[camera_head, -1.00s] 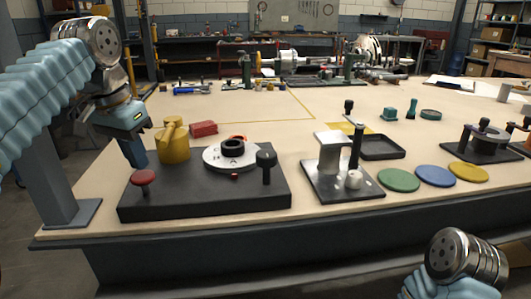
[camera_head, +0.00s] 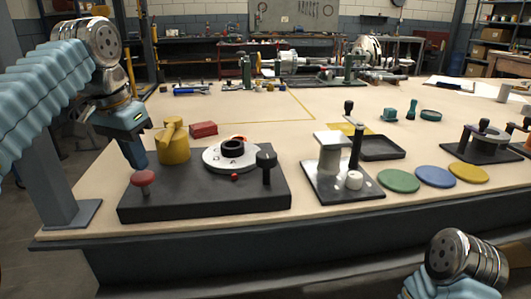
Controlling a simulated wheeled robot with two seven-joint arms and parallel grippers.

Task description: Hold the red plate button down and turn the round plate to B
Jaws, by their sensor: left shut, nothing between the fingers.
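The red button (camera_head: 143,177) is a mushroom knob on a short stem at the left front of a black base (camera_head: 205,200). The white round plate (camera_head: 215,164) lies on the same base, with dark marks on its face that are too small to read. A dark ring with an orange piece sits on the plate. A small red dot (camera_head: 235,177) is at the plate's front edge. My left gripper (camera_head: 137,161) is shut and empty, pointing down behind the red button and apart from it. My right gripper is out of view; only part of that arm shows at bottom right.
A black knob (camera_head: 266,159) stands on the base right of the plate. A metal press-like fixture (camera_head: 330,155) and coloured discs (camera_head: 398,181) are to the right. The table's middle back is mostly clear.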

